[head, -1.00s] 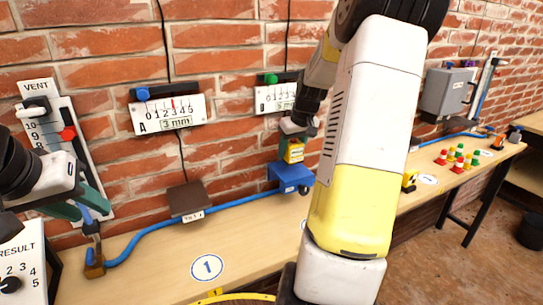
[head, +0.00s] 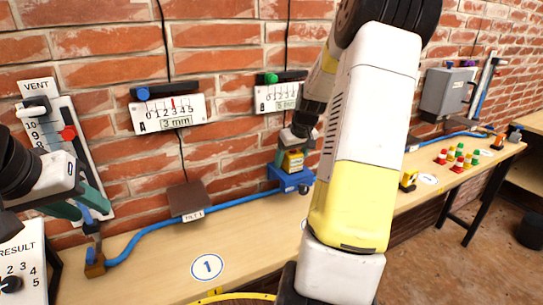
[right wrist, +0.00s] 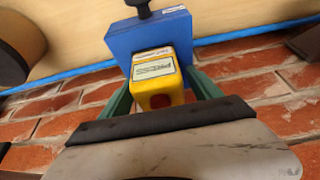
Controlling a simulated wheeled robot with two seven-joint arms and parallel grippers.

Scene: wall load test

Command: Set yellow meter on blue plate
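The yellow meter (head: 292,161) is upright on the blue plate (head: 283,178) that juts out over the bench at the wall; in the right wrist view the meter (right wrist: 157,73) appears to touch the plate (right wrist: 120,38). My right gripper (head: 290,145) is at the meter from above, its green fingers on both of its sides. In the right wrist view the gripper (right wrist: 160,88) looks shut on it. My left gripper (head: 88,207) is at the far left, by a blue part above a brass fitting; its grip there is unclear.
Gauge A (head: 168,114) and a second gauge (head: 277,97) hang on the brick wall. A brown tilt plate (head: 186,197) and a blue hose (head: 150,230) lie left of the blue plate. My right arm covers the middle. Several coloured pegs (head: 459,157) stand to the right.

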